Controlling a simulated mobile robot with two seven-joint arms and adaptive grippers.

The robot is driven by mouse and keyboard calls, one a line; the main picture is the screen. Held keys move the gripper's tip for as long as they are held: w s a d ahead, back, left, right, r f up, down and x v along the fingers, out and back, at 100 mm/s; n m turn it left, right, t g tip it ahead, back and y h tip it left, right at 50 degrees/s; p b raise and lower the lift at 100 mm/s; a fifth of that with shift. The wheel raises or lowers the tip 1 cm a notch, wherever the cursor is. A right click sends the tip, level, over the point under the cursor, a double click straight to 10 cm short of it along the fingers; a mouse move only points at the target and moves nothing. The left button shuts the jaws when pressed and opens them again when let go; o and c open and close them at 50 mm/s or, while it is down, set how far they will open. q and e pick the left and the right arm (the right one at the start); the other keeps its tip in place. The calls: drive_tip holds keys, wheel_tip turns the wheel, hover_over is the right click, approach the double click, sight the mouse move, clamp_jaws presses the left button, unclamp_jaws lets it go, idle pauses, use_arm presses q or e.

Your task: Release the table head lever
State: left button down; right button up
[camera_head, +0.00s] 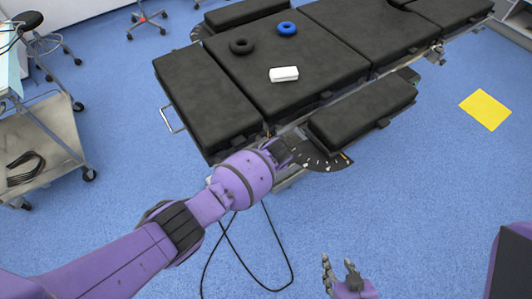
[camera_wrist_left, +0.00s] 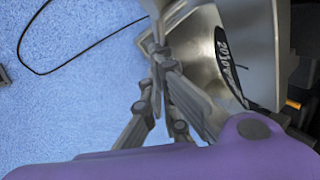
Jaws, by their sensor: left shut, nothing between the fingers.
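The operating table (camera_head: 290,85) has black pads, and its head section (camera_head: 208,105) is at the left end. My left gripper (camera_head: 284,150) is at the table's near edge, beside the head section's corner; it is small and dark there. In the left wrist view my left gripper (camera_wrist_left: 158,55) has its fingertips together with nothing held, close to a metal housing (camera_wrist_left: 205,45) with a dark numbered scale (camera_wrist_left: 228,65). I cannot make out the head lever for certain; the fingers and arm may hide it. My right gripper (camera_head: 340,270) is low in the head view, fingers apart and empty, away from the table.
A side pad (camera_head: 362,107) juts from the table's near side, close to my left gripper. A white box (camera_head: 284,74), a blue ring (camera_head: 287,28) and a black ring (camera_head: 241,46) lie on top. A cable (camera_head: 273,245) runs across the floor. A trolley (camera_head: 45,135) stands left.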

use_arm(q)
drive_tip(key=shift+a+f, duration=0.1)
drive_tip(key=shift+f, duration=0.35)
use_arm(e)
drive_tip(key=shift+s+f, duration=0.1)
drive_tip(key=shift+f, duration=0.1)
drive_tip(key=shift+s, duration=0.1)
use_arm(q)
drive_tip(key=shift+s+f, duration=0.1)
drive_tip(key=shift+f, duration=0.05)
use_arm(e)
drive_tip(key=shift+s+d+f, duration=0.1)
drive_tip(key=shift+s+f, duration=0.2)
drive_tip(key=shift+s, duration=0.2)
drive_tip(key=shift+w, duration=0.1)
